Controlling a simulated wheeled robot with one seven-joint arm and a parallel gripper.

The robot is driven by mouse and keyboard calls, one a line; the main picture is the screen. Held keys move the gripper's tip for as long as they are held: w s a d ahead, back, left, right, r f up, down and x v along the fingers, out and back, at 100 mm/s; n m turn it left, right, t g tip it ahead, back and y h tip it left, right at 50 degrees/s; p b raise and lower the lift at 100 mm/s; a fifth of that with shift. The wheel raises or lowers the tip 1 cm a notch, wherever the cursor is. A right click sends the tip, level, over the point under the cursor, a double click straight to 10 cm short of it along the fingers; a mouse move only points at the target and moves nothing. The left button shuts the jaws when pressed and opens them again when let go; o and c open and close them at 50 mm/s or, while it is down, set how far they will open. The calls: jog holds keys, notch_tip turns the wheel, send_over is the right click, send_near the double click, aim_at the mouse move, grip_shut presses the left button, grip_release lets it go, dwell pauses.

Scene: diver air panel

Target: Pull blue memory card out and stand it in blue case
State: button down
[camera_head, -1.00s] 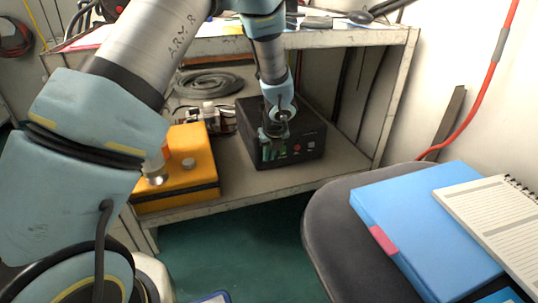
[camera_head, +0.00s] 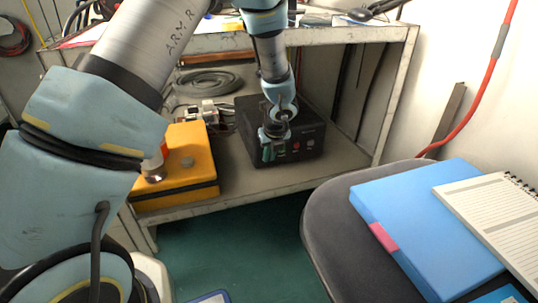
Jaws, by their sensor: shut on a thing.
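A black box (camera_head: 310,132) with a red light and small controls on its front stands on the shelf. My gripper (camera_head: 268,155) is at the left part of the box's front face, pointing down. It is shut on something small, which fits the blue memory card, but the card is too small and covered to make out. I cannot tell whether the card is still in its slot. No blue case can be picked out for sure; a blue-edged thing (camera_head: 211,298) is cut off at the bottom edge.
A yellow case (camera_head: 190,172) stands left of the box, with a coiled dark hose (camera_head: 210,82) behind. The shelf's front strip is clear. A dark seat (camera_head: 335,230) at right holds a blue folder (camera_head: 425,225) and a spiral notebook (camera_head: 490,215).

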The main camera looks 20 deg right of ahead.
jog(key=shift+s+a+b, duration=0.15)
jog(key=shift+s+b, duration=0.3)
jog(key=shift+s, duration=0.65)
dwell(0.6)
